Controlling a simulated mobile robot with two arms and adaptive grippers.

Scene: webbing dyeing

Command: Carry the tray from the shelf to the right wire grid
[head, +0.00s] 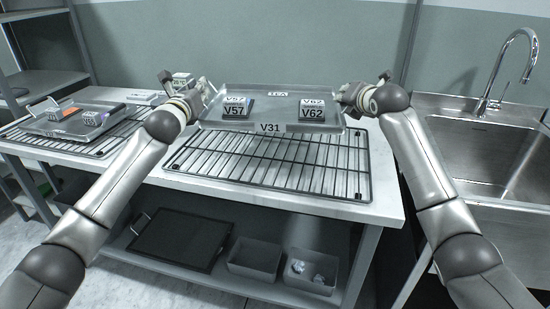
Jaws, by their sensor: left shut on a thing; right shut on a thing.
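The metal tray (269,109), labelled V31, is held level between my two grippers. It appears above the back part of the right wire grid (265,172), and the front of that grid shows bare. I cannot tell whether the tray touches the grid. Two labelled blocks, V57 (236,109) and V62 (312,109), are on the tray. My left gripper (202,92) is shut on the tray's left end. My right gripper (345,94) is shut on its right end. The fingertips are small and partly hidden. The shelf (40,50) stands at the far left.
Another tray (70,123) with labelled items sits on the left wire grid (108,143). A sink (490,150) with a tall tap (512,55) is at the right. Below the counter are a dark tray (180,240) and two grey bins (255,257).

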